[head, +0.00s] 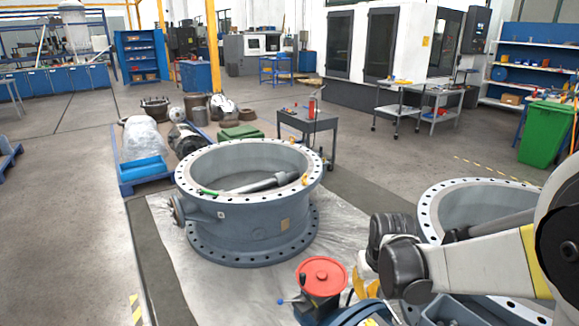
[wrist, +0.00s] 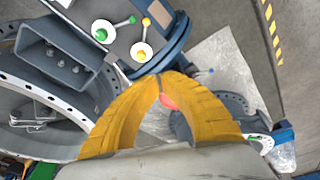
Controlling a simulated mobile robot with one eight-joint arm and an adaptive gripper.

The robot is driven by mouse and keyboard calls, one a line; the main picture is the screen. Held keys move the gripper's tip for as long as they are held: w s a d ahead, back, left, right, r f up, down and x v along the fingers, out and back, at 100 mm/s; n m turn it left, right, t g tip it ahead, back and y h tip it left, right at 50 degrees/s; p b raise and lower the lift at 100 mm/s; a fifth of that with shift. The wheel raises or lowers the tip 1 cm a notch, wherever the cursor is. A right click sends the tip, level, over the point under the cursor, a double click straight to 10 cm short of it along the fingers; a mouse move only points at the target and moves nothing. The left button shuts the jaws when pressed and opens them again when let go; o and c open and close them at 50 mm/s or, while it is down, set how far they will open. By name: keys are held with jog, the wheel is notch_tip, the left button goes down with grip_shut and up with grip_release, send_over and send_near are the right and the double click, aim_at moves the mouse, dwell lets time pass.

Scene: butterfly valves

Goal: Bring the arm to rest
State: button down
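My arm (head: 470,268) reaches in from the right edge of the head view, bent above the front valve parts. My gripper (wrist: 160,78) shows in the wrist view as two yellow padded fingers curving together, with their tips meeting. I see nothing held between the tips. In the head view part of the yellow fingers (head: 364,276) shows left of the dark wrist, partly hidden by it. A red round handwheel (head: 322,276) stands just left of my gripper. A bit of red (wrist: 168,103) shows between the fingers in the wrist view, apparently beyond them.
A large grey flanged valve body (head: 252,235) stands on a pale sheet (head: 190,290). A second flanged ring (head: 455,195) lies behind my arm. Open floor (head: 80,230) lies left.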

jog(key=s+r+t, duration=0.2)
jog(key=s+r, duration=0.4)
jog(key=s, duration=0.3)
jog(key=s+r+t, duration=0.2)
jog(key=s+r, duration=0.4)
jog(key=s, duration=0.3)
jog(key=shift+a+r, duration=0.35)
